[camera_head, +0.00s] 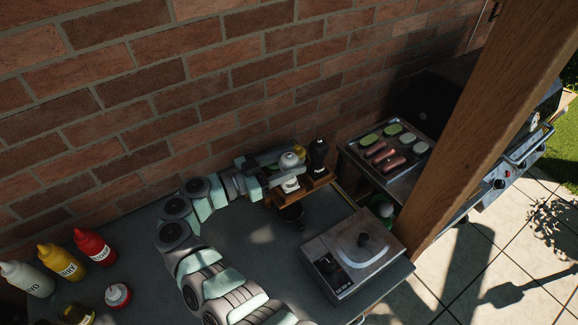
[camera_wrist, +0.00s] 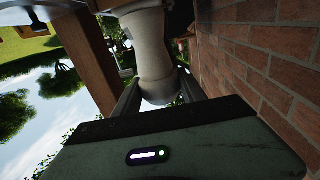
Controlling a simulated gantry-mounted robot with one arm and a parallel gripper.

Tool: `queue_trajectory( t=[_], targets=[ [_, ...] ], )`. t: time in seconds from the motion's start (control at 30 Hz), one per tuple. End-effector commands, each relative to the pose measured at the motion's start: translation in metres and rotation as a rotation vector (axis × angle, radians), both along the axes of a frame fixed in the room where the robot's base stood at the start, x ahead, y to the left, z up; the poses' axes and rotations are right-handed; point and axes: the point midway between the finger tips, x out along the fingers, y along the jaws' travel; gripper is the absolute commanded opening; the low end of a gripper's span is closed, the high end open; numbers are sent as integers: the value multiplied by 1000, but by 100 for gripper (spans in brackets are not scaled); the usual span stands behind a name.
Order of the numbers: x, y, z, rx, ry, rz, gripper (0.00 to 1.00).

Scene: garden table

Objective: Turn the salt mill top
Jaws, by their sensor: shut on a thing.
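The white salt mill (camera_head: 289,184) stands upright in a wooden rack (camera_head: 304,191) by the brick wall. Its rounded white top (camera_head: 290,160) shows between my gripper's fingers. My gripper (camera_head: 287,169) reaches in from the left and is shut on the mill. In the wrist view the pale mill (camera_wrist: 151,48) fills the upper middle, with its round end (camera_wrist: 160,88) between the two fingers (camera_wrist: 160,98). The fingers hide part of the mill. I cannot tell whether the top is turned relative to the body.
A dark pepper mill (camera_head: 318,156) stands close on the right in the rack. A dark bowl (camera_head: 290,214) sits just in front. A portable hob (camera_head: 352,252) is front right, a tray of sausages (camera_head: 385,150) behind. Sauce bottles (camera_head: 62,262) stand far left.

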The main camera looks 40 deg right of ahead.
Motion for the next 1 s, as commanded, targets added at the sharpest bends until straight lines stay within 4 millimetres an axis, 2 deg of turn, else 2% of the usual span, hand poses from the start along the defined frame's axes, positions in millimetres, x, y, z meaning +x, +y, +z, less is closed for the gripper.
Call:
queue_trajectory(
  t=[1.0],
  targets=[
    [-1,-1,0,-1,0,-48,8]
  ],
)
